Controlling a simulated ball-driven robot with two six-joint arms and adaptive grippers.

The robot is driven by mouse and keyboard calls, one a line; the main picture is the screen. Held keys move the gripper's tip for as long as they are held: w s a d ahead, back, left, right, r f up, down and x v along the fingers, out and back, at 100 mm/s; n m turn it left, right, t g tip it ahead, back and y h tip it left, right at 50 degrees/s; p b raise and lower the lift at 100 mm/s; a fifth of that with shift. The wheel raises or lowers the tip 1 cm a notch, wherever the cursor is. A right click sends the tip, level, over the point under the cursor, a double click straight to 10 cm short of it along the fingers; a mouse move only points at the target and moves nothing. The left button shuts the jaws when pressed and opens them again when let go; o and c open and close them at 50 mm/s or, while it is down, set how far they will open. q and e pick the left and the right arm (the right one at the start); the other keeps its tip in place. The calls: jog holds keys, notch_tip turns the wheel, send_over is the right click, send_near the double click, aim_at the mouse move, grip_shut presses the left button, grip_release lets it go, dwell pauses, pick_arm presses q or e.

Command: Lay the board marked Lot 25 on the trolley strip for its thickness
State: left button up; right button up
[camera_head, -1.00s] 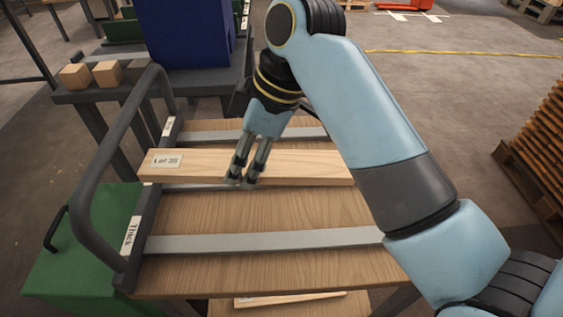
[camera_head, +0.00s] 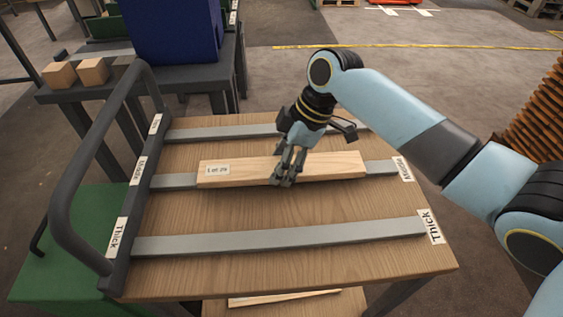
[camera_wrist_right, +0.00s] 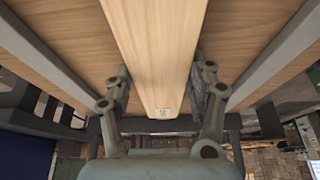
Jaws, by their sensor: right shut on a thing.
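A pale wooden board (camera_head: 335,165) with a white label is over the middle grey strip (camera_head: 175,181) of the trolley, roughly parallel to it. The label begins with "Lot"; its number is too blurred to read. I cannot tell whether the board touches the strip. My right gripper (camera_head: 284,178) is shut on the board near its middle. In the right wrist view the board (camera_wrist_right: 155,50) runs between the two fingers. The front strip (camera_head: 280,238) is bare and marked "Thick" at both ends. My left gripper is out of view.
The trolley's wooden top (camera_head: 300,210) has a bare back strip (camera_head: 220,134). A dark handle rail (camera_head: 72,165) stands along its left edge. Behind are a blue box (camera_head: 170,30) and small wooden blocks (camera_head: 92,70). Another board (camera_head: 285,298) lies below the top.

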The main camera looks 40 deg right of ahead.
jog(key=o, duration=1.4)
jog(key=shift+f, duration=0.15)
jog(key=p+v, duration=0.1)
jog(key=v, duration=1.1)
jog(key=shift+a+p, duration=0.1)
jog(key=shift+p, duration=0.25)
